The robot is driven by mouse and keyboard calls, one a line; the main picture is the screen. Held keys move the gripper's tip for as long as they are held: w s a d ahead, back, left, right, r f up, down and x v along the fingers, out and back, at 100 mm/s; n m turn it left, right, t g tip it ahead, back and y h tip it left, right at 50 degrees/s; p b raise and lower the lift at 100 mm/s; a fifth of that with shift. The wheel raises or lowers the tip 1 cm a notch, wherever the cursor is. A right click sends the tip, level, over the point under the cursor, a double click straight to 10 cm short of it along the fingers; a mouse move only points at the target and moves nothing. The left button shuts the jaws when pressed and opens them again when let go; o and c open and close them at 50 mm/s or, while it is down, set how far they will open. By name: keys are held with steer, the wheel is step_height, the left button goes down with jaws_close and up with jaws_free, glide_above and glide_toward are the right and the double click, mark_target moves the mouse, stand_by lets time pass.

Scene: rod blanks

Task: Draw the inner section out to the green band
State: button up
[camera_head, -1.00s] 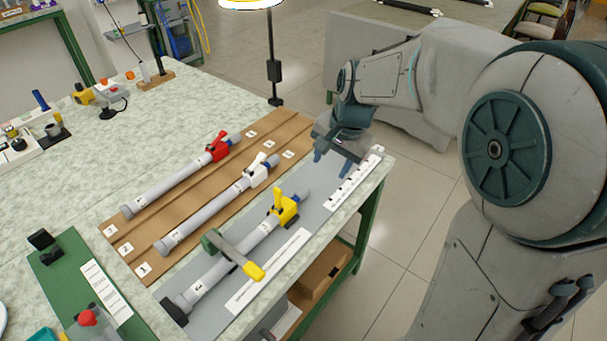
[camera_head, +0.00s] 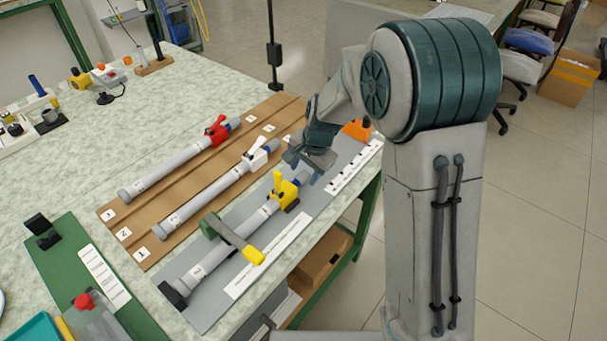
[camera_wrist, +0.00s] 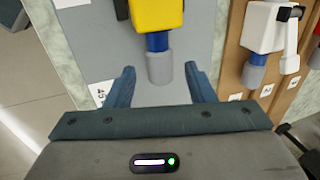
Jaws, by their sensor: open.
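A grey tube (camera_head: 232,241) with a yellow collar (camera_head: 284,192) lies on the grey mat (camera_head: 208,310). The collar's lever sticks up. A short blue inner section with a grey end piece comes out of the collar; the wrist view shows the blue part (camera_wrist: 157,42) and the end piece (camera_wrist: 160,68). No green band shows. My gripper (camera_head: 303,172) is at the tube's far end. In the wrist view my gripper (camera_wrist: 159,72) is open, with one finger on each side of the end piece and gaps between.
A green clamp with a yellow handle (camera_head: 253,256) crosses the tube. A brown board (camera_head: 147,252) holds two more tubes, with red (camera_head: 216,130) and white (camera_head: 255,155) collars. A marked white strip (camera_head: 352,167) and an orange block (camera_head: 357,129) lie near the mat's far end.

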steer(key=shift+x, duration=0.95)
